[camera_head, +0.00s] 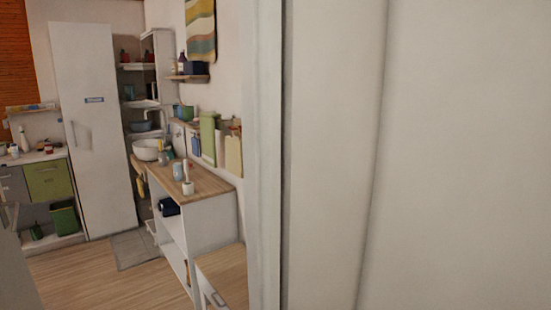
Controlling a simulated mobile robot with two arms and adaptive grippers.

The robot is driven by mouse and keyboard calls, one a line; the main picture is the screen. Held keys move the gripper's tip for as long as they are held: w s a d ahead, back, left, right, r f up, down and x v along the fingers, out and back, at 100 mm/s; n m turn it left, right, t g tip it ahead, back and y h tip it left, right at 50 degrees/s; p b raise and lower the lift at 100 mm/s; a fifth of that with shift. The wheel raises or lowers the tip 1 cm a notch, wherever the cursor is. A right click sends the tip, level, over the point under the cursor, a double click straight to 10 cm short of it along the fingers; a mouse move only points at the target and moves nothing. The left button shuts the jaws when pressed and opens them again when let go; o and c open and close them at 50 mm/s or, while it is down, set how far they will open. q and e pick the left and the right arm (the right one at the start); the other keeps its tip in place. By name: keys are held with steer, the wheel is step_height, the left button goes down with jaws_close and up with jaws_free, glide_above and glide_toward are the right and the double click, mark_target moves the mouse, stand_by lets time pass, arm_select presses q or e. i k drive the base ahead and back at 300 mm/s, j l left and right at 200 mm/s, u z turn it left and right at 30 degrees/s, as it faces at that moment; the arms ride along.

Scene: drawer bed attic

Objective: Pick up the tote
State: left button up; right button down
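Neither of my grippers shows in the head view. I cannot make out anything that is clearly a tote. A small green bin (64,221) stands on a low shelf at the far left, below the cabinets. A dark blue item (168,207) sits inside the open shelf unit under the wooden counter. It is too small to tell whether either of these is the tote.
A large pale wall or panel (460,150) fills the right half, very close. Beyond its edge is a room with a wooden-topped counter (192,178), a white basin (148,150) and a tall white cabinet (98,125). Wooden floor (105,280) is clear at lower left.

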mark_target(233, 145)
steer(key=i+j+z, duration=0.1)
steer(key=z, duration=0.3)
steer(key=i+j+z, duration=0.1)
steer(key=z, duration=0.25)
steer(key=i+j+z, duration=0.1)
steer(key=j+z, duration=0.15)
steer(key=z, duration=0.15)
steer(key=j+z, duration=0.2)
steer(key=z, duration=0.15)
